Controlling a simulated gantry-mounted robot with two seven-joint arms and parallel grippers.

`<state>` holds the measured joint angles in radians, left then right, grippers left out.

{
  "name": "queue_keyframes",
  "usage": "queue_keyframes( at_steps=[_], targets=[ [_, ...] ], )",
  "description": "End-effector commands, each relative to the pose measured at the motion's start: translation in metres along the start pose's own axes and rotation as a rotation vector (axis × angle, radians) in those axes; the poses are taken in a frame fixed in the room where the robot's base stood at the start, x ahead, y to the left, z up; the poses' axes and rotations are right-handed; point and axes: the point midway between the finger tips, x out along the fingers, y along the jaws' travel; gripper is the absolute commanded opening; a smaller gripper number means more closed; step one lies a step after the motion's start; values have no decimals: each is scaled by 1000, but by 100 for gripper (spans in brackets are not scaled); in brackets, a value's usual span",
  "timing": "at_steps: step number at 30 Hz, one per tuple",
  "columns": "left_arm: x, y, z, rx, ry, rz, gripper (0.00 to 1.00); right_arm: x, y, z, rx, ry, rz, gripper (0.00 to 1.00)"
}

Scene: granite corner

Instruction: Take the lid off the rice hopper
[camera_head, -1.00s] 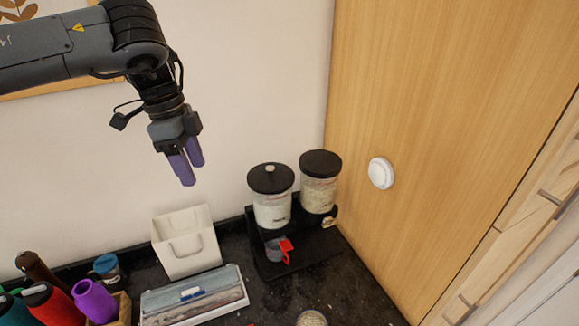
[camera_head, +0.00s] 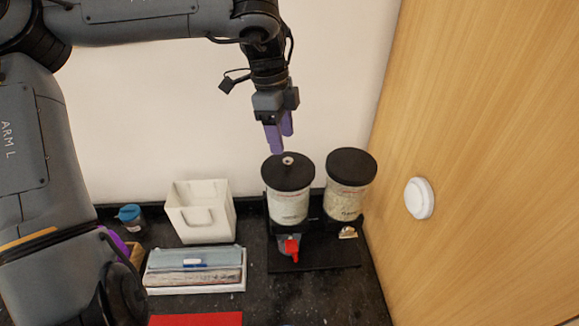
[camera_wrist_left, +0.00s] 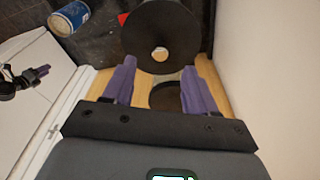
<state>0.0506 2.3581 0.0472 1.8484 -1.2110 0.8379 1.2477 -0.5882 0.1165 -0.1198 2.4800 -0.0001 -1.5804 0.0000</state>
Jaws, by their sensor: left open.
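Two clear hoppers with black lids stand side by side on a black stand. The left hopper (camera_head: 289,207) holds white contents, and its lid (camera_head: 287,178) is on, with a small pale knob (camera_head: 288,160) on top. The right hopper (camera_head: 345,202) holds pale grains under a plain-looking lid (camera_head: 351,166). I cannot read which one is labelled rice. My left gripper (camera_head: 279,145), with purple fingers, points down just above the left lid's far edge, open and empty. In the left wrist view the knob (camera_wrist_left: 160,54) lies just ahead of the spread fingertips. My right gripper is not in view.
A red piece (camera_head: 291,248) sits at the left hopper's front. A white bin (camera_head: 202,211), a flat box (camera_head: 195,268) and a blue-lidded jar (camera_head: 130,217) stand to the left on dark granite. The wooden panel (camera_head: 470,130) closes off the right side.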

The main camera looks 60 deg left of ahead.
Motion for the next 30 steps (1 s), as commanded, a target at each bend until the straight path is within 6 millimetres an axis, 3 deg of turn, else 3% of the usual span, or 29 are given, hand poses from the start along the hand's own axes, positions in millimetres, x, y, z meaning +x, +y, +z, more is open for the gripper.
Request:
queue_keyframes(
  at_steps=[8,18,26,30],
  targets=[
    [16,1,-1,1,0,3,57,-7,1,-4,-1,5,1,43],
    [55,0,-3,-1,0,2,57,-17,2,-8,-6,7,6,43],
    [58,0,-3,-1,1,0,57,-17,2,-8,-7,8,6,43],
    [58,0,-3,-1,1,0,40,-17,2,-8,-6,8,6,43]
  ],
)
